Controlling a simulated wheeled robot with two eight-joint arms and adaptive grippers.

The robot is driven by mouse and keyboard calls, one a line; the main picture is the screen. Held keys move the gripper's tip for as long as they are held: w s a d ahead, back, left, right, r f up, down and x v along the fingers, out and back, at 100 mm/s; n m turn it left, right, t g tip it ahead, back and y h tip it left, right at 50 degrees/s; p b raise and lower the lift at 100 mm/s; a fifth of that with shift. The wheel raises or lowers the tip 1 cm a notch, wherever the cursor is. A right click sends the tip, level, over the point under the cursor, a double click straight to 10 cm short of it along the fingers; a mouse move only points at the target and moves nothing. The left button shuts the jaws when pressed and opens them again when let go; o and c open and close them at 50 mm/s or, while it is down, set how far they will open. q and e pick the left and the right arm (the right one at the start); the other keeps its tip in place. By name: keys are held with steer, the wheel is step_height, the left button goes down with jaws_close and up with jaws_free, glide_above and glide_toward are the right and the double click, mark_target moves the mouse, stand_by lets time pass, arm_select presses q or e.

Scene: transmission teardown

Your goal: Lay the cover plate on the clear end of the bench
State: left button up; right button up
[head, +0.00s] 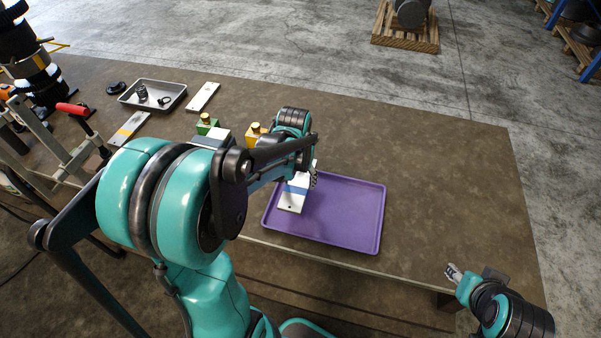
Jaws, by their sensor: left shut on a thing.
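A flat white plate with a blue band (293,194), possibly the cover plate, is at the left part of the purple tray (345,232). My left gripper (312,181) is shut on this plate at its right side, partly hidden by my own arm. I cannot tell whether the plate touches the tray. My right gripper (454,273) is apart, over the bench's front edge at the lower right; its finger gap is too small to read. The bench (440,170) is bare to the right of the tray.
A plain white plate (203,96), an orange-banded plate (129,128) and a grey metal tray (176,88) with small dark parts lie at the back left. Green (207,124) and yellow (254,133) brass-topped blocks stand behind my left arm. Red-handled clamp (74,110) at left.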

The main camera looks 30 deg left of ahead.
mark_target(299, 192)
arm_select(q)
steer(key=shift+w+d+f+b, duration=0.1)
steer(key=shift+f+b, duration=0.4)
steer(key=shift+f, duration=0.2)
steer(key=shift+f+b, duration=2)
steer(key=shift+f, duration=0.65)
steer(key=shift+f+b, duration=0.3)
steer(key=shift+f, duration=0.05)
steer(key=o, duration=1.9)
